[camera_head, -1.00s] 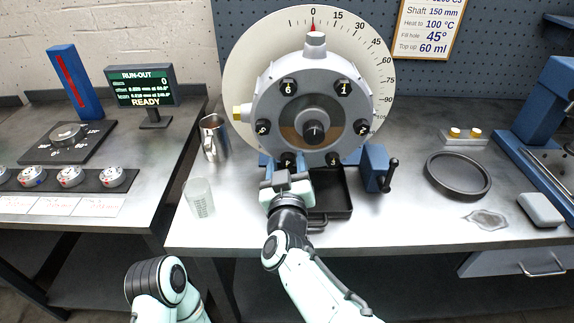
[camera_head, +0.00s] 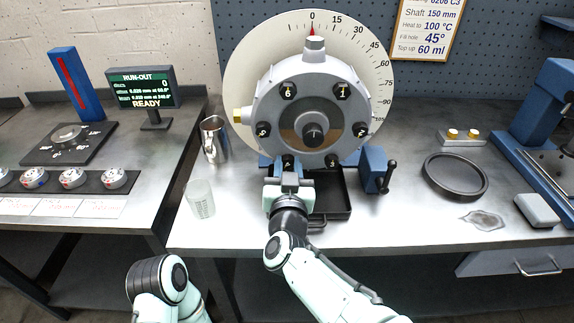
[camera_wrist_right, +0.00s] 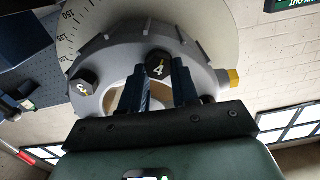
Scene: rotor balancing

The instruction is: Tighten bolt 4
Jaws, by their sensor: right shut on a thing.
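The grey round rotor housing (camera_head: 262,100) stands upright in front of a white degree dial. Numbered black bolts ring its face. Bolt 4 (camera_head: 287,161) sits at the lower left of the face, partly hidden by my right gripper (camera_head: 289,170). The gripper is shut on bolt 4, which is seated in the housing. My left gripper is out of view; only part of my left arm shows at the lower left.
A black tray (camera_head: 336,211) lies below the rotor, beside a blue block with a crank (camera_head: 374,168). A metal jug (camera_head: 214,139) and a clear beaker (camera_head: 200,199) stand to the left. A black ring (camera_head: 484,189) lies at right. The run-out screen (camera_head: 143,88) reads READY.

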